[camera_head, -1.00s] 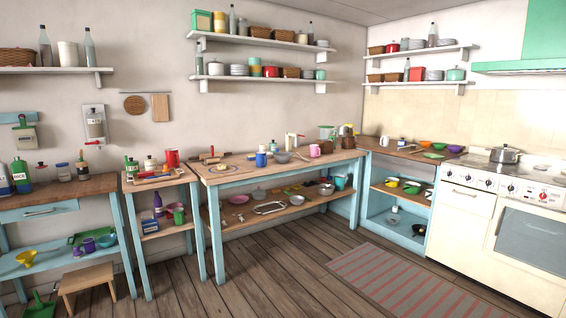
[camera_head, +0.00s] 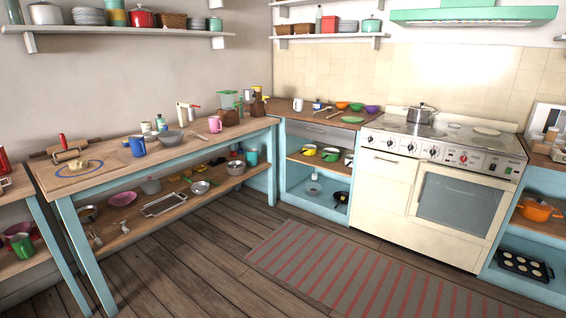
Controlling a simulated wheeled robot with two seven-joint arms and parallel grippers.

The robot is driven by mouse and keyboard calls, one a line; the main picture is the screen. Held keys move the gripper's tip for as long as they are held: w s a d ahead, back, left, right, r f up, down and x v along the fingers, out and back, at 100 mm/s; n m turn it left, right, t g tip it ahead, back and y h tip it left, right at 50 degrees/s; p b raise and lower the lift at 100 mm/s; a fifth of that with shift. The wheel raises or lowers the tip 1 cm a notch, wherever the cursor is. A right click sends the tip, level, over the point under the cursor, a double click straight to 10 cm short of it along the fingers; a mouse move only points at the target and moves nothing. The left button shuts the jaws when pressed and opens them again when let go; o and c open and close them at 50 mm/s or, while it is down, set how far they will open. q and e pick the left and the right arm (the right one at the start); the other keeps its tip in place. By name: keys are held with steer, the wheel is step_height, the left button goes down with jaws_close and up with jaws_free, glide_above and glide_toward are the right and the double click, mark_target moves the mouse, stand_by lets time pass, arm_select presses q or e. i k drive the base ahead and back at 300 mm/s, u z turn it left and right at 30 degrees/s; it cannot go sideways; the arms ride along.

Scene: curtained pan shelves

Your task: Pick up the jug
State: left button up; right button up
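A pale green jug-like container (camera_head: 228,100) stands at the far right end of the long wooden table, against the wall. It is small in view, and I cannot tell for sure that it is the jug. A blue mug (camera_head: 137,146) stands upright near the table's left part. A pink mug (camera_head: 215,124) stands nearer the right end, and a white mug or jug (camera_head: 298,104) stands on the corner counter. Neither of my grippers is in view.
The long table (camera_head: 110,172) has blue legs and a lower shelf with pans. A cream stove (camera_head: 440,190) stands right of the corner counter. A striped rug (camera_head: 370,275) lies before it. The plank floor (camera_head: 215,255) is clear.

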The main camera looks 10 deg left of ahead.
mark_target(137, 143)
steer(key=i, duration=2.6)
steer(key=u, duration=0.95)
steer(key=i, duration=1.4)
steer(key=u, duration=0.4)
